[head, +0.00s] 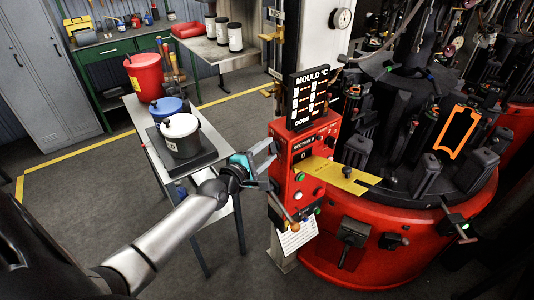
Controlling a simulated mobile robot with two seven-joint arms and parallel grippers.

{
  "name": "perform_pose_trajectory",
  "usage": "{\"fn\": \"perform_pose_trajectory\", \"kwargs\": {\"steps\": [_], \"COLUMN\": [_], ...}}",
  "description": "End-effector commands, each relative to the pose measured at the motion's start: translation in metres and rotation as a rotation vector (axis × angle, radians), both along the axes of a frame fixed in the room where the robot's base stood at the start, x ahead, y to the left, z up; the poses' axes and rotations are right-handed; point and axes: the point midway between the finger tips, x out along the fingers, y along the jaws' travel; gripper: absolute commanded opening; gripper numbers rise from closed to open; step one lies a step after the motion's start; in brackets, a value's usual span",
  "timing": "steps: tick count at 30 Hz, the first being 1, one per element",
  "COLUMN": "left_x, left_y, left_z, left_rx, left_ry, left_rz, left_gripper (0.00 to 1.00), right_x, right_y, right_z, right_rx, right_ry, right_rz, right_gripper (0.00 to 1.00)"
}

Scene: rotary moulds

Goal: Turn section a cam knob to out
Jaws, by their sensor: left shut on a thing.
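My left gripper (271,166) reaches the left side of the red control box (318,134), which carries a section label. It is shut on what appears to be the cam knob there. The knob is too small and too covered by the fingers for its pointer or setting to be read. The box front has a black knob, a green button (300,177) and other small controls. My right gripper is not in view.
A yellow plate (340,175) sticks out right of the box, towards the red round mould machine (420,235). A mould temperature display (308,97) stands above the box. A narrow table with a white pot (181,138), blue-lidded pot and red bucket (145,77) is left.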

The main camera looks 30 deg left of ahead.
Motion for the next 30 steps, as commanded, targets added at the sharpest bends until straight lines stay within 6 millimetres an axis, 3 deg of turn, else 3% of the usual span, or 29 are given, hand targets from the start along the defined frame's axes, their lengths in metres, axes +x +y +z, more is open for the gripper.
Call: {"fn": "perform_pose_trajectory", "kwargs": {"steps": [30], "left_x": [0.0], "left_y": [0.0], "left_z": [-0.013], "left_rx": [0.875], "left_ry": [-0.362], "left_rz": [-0.001], "left_gripper": [0.0], "right_x": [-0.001], "right_y": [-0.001], "right_z": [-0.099], "right_rx": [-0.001], "right_ry": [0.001], "right_rz": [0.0], "right_gripper": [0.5]}}
